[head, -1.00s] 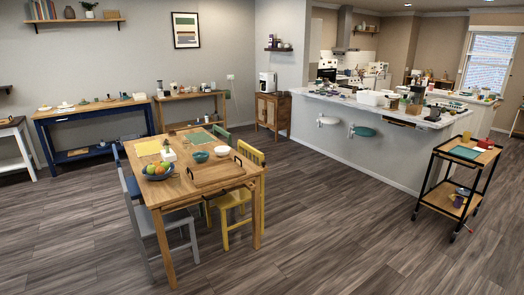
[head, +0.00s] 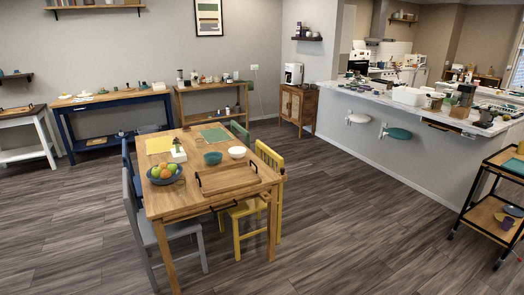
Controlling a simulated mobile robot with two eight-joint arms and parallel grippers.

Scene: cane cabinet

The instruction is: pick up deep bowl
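Three bowls stand on the wooden dining table (head: 178,203); I cannot tell which one is the deep bowl. A teal bowl (head: 212,158) stands near the middle, behind the wooden tray. A smaller white bowl (head: 237,152) is just to its right. A blue bowl (head: 160,181) at the table's left side holds several fruits. The cane cabinet (head: 297,104), with two light woven doors, stands against the back wall with a white appliance on top. Neither of my grippers is in view.
A wooden tray (head: 226,179) with dark handles lies on the table. The counter (head: 400,145) and a black-framed cart (head: 488,218) are at right. The floor between table and cart is open.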

